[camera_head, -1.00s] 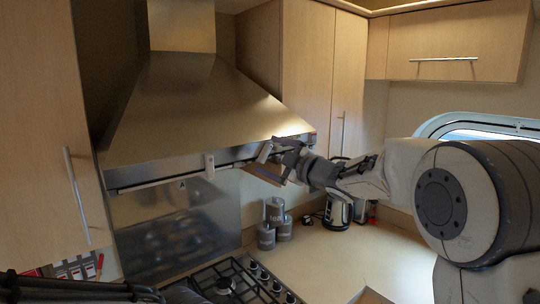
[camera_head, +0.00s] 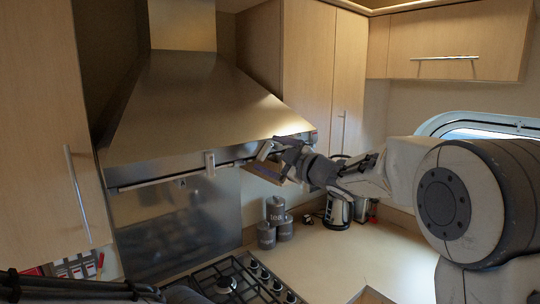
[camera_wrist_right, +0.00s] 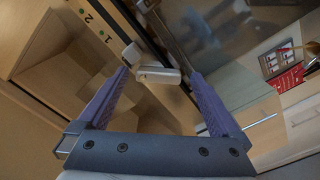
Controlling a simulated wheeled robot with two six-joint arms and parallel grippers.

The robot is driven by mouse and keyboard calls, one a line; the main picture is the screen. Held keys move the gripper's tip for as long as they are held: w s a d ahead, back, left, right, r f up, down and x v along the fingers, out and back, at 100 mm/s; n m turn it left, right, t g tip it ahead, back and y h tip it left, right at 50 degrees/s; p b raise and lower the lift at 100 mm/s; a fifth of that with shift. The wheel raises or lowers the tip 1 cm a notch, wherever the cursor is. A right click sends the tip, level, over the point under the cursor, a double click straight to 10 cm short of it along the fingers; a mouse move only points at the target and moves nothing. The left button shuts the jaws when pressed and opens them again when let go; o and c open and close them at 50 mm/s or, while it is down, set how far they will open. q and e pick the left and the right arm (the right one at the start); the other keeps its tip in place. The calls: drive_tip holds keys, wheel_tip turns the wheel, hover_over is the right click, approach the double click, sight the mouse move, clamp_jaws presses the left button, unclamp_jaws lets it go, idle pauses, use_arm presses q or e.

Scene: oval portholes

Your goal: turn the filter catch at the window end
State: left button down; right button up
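The range hood (camera_head: 195,110) has a filter rail along its lower front edge. One pale catch (camera_head: 210,163) hangs upright near the middle of that edge. My right gripper (camera_head: 265,152) is at the hood's right end, towards the window, and partly covers the edge there. In the right wrist view a white catch (camera_wrist_right: 158,75) lies between the tips of my right gripper (camera_wrist_right: 160,76). The fingers are apart; the left fingertip is close to the catch, and I cannot tell whether it touches. My left gripper is not in view.
Below the hood are a gas hob (camera_head: 225,285), grey canisters (camera_head: 275,225) and a kettle (camera_head: 337,210) on the counter. Tall cupboards (camera_head: 308,70) stand behind my right arm. The oval window (camera_head: 480,130) is at the right.

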drive_tip(key=shift+d, duration=0.1)
drive_tip(key=shift+s+d+b, duration=0.2)
drive_tip(key=shift+s+b, duration=0.05)
drive_tip(key=shift+b, duration=0.1)
drive_tip(key=b+v, duration=0.4)
drive_tip(key=v, duration=0.5)
drive_tip(key=shift+s+d, duration=0.15)
drive_tip(key=shift+s, duration=0.15)
